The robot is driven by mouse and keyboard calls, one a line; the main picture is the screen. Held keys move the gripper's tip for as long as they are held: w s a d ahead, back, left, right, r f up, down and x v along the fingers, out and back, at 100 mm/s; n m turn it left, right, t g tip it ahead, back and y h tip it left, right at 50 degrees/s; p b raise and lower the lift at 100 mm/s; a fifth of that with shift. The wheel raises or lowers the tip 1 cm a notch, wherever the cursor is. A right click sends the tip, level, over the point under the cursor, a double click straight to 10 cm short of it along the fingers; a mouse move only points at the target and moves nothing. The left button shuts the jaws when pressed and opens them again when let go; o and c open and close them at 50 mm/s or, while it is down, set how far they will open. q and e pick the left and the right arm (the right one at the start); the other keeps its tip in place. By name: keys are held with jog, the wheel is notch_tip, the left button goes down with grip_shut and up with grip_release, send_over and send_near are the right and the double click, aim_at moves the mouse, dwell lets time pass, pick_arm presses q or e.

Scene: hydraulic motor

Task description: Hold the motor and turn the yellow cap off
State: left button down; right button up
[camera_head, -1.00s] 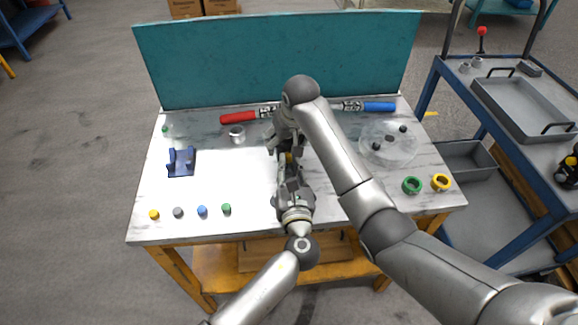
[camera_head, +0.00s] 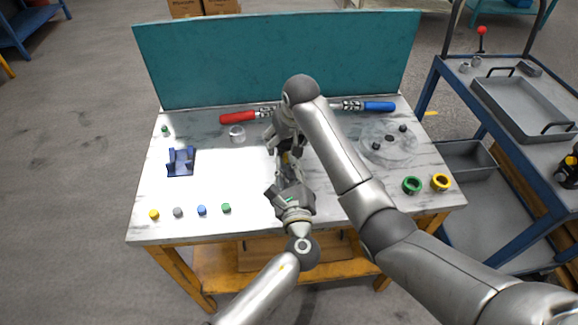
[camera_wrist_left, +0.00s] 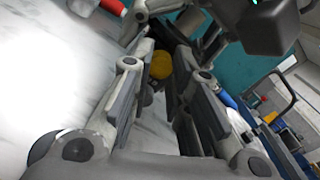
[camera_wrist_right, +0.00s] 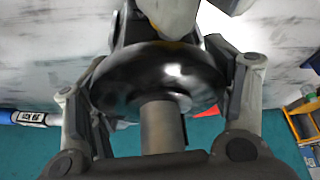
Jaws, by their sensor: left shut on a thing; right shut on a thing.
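The motor (camera_wrist_right: 155,78) is a dark round body with a grey shaft, seen in the right wrist view between the fingers of my right gripper (camera_wrist_right: 165,95). The right gripper (camera_head: 287,143) reaches over the table's middle and is shut on the motor. The yellow cap (camera_wrist_left: 161,65) shows between the fingertips of my left gripper (camera_wrist_left: 165,58). In the head view, a bit of yellow cap (camera_head: 284,158) shows between the two grippers. The left gripper (camera_head: 286,170) comes from the front and is shut on the cap. Fingers hide most of the motor and cap.
Small colored caps (camera_head: 202,210) line the front left. A blue stand (camera_head: 181,161) is at left, a metal ring (camera_head: 237,133) farther back. Red (camera_head: 238,118) and blue (camera_head: 380,106) handled tools lie at the back. A clear disc (camera_head: 372,150) and green (camera_head: 412,185) and yellow (camera_head: 441,182) rings are at right.

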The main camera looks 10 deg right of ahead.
pick_arm(q)
jog(key=n, duration=0.3)
jog(key=c, duration=1.6)
grip_release()
jog(key=shift+o, duration=0.2)
pick_arm(e)
jog(key=shift+r, duration=0.1)
pick_arm(q)
jog(key=m, duration=1)
jog(key=shift+m, duration=0.3)
jog(key=shift+c, duration=0.3)
